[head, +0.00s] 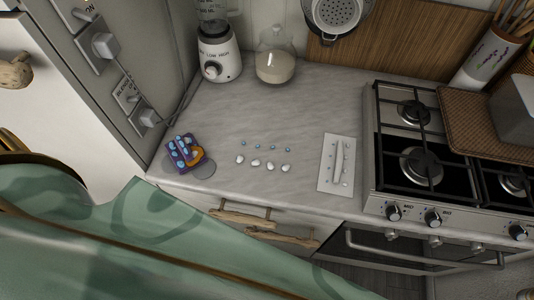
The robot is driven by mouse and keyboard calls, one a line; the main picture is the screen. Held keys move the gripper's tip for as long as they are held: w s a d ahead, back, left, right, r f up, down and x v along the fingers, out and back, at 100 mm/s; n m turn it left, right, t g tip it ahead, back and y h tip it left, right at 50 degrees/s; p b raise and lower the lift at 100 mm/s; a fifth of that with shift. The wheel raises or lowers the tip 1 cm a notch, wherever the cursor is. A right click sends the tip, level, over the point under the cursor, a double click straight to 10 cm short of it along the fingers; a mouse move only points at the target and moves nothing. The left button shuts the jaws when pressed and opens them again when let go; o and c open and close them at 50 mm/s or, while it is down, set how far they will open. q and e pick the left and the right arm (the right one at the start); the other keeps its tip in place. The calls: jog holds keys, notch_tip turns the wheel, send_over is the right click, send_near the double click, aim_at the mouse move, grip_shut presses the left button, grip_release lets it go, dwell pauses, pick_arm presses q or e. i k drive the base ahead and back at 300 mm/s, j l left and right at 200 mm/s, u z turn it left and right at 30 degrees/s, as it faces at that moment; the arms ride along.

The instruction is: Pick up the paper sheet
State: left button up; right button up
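A white paper sheet (329,180) lies flat on the grey marbled countertop (240,110), close to the left side of the stove. A long pale handle shape (338,160) and several small marks or parts show on the sheet. I cannot tell whether they are printed or lying on it. Neither of my grippers shows in the head view.
Left of the sheet are small white knobs (255,162), blue dots (257,146) and a purple packet (182,150). A blender (218,62) and a glass jar (275,66) stand behind. The stove (380,195) borders the right. Green patterned fabric (110,240) fills the lower left.

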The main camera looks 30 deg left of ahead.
aim_at(336, 174)
jog(key=l+u, duration=0.4)
jog(key=l, duration=0.3)
jog(key=k+l+u, duration=0.1)
jog(key=l+u, duration=0.25)
jog(key=l, duration=0.35)
